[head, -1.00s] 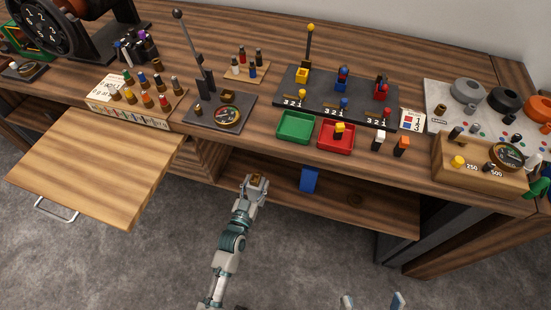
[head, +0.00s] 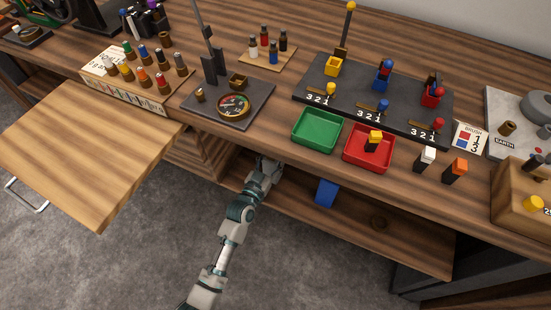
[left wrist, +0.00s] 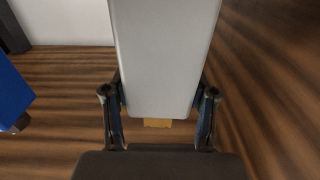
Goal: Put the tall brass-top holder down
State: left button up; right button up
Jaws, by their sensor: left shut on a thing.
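My left gripper (head: 268,164) reaches in under the front edge of the desk, over the lower shelf. Its fingertips are hidden there in the head view. In the left wrist view my left gripper (left wrist: 159,94) is shut on a tall, flat, light grey holder (left wrist: 166,50), with one dark finger on each side. A small brass-coloured piece (left wrist: 157,123) shows at the holder's near end. I cannot tell whether the holder touches the shelf. My right gripper is out of view.
A blue block (head: 326,193) is on the lower shelf (head: 350,220), right of my gripper; a blue thing also shows at the left in the wrist view (left wrist: 12,95). Green (head: 317,130) and red (head: 369,147) trays sit above near the desk edge. A pulled-out wooden board (head: 85,150) is left.

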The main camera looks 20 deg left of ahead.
pick_arm(q)
jog(key=shift+s+r, duration=0.1)
jog(key=shift+r, duration=0.1)
jog(key=shift+f, duration=0.15)
jog(key=o, duration=1.5)
jog(key=shift+f, duration=0.1)
